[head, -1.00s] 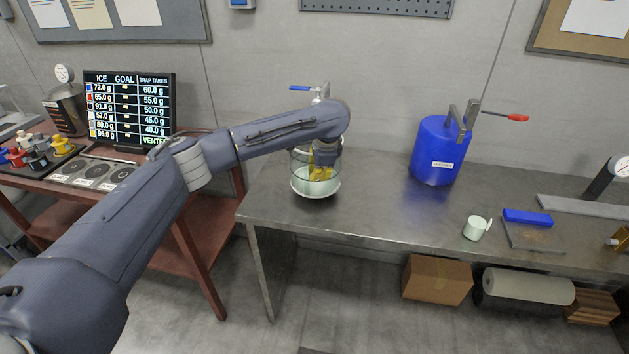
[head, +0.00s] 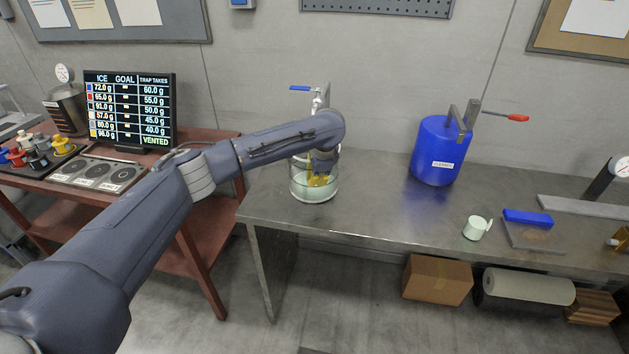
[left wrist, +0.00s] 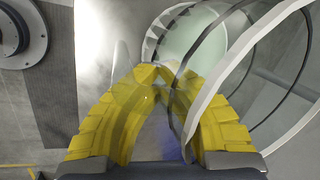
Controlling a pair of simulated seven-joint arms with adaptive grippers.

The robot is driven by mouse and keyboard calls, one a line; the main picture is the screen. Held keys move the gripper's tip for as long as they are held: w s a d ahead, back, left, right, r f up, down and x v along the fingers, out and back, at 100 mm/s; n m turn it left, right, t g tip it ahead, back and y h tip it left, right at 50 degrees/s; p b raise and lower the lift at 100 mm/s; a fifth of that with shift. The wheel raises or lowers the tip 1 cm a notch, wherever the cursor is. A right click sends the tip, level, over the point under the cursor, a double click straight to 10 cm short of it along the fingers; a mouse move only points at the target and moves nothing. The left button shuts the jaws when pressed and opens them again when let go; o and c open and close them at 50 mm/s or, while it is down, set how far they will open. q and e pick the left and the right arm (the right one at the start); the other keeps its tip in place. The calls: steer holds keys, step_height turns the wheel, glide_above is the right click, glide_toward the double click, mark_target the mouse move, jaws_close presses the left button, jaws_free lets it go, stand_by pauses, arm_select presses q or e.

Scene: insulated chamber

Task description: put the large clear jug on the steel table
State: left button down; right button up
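The large clear jug (head: 299,190) stands upright at the left end of the steel table (head: 375,215), with pale green contents low inside; I cannot tell whether its base touches the top. My left gripper (head: 318,172) is at the jug, its yellow fingers partly seen through the clear wall. In the left wrist view, the left gripper (left wrist: 160,76) has its fingertips close together on a clear part of the jug. The jug's pale rim (left wrist: 212,88) curves past the right finger. Which part is gripped is unclear. My right gripper is not in view.
A blue-handled tap (head: 318,98) stands behind the jug. A blue canister (head: 437,150) stands farther right, with a small pale cup (head: 476,229) and a blue block (head: 527,217). The table's middle is clear. A red cart (head: 215,215) holds a display (head: 128,110).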

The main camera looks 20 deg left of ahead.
arm_select(q)
steer(key=shift+f, duration=0.1)
steer(key=c, duration=2.1)
jaws_free()
steer(key=o, duration=0.5)
steer(key=v, duration=1.2)
steer(key=shift+a, duration=0.1)
